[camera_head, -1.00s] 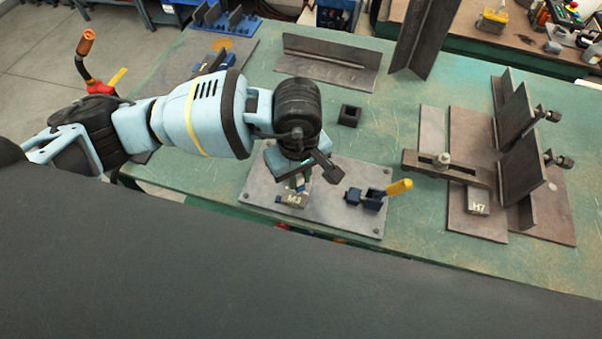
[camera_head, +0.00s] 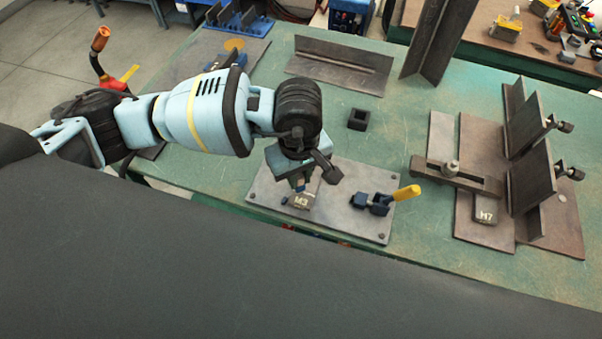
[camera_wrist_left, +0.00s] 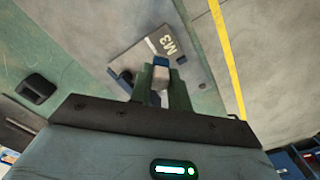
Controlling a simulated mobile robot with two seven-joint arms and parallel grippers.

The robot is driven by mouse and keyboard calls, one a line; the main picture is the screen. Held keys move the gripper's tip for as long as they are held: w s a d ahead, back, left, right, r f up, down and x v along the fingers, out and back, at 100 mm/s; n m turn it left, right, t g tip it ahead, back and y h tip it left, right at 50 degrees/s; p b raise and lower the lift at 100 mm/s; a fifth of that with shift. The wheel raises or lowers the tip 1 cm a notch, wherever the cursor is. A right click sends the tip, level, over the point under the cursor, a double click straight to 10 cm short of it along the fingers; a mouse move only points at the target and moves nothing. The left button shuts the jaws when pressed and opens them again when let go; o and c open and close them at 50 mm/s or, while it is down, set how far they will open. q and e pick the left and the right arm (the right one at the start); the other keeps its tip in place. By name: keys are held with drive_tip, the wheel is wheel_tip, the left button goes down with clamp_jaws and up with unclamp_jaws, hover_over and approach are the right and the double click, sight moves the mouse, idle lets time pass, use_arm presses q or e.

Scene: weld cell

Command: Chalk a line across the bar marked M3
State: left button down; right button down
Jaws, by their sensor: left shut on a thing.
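The bar marked M3 (camera_head: 303,201) is a small grey block at the front of a steel plate (camera_head: 345,215) on the green bench. In the left wrist view the M3 bar (camera_wrist_left: 178,52) lies beyond the fingertips, with a short white stripe beside its letters. My left gripper (camera_head: 300,186) is over the bar, pointing down. In the wrist view the left gripper (camera_wrist_left: 160,68) is shut on a small pale piece with blue on it, seemingly the chalk (camera_wrist_left: 160,76). Whether its tip touches the bar is hidden. My right gripper is out of view.
A toggle clamp with a yellow handle (camera_head: 405,192) stands on the plate right of the bar. A black square block (camera_head: 358,119) lies behind. A bar marked H7 (camera_head: 487,211) sits in a fixture at right. Bench between them is clear.

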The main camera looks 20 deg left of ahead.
use_arm(q)
drive_tip(key=shift+a, duration=0.25)
drive_tip(key=shift+a, duration=0.4)
idle(0.3)
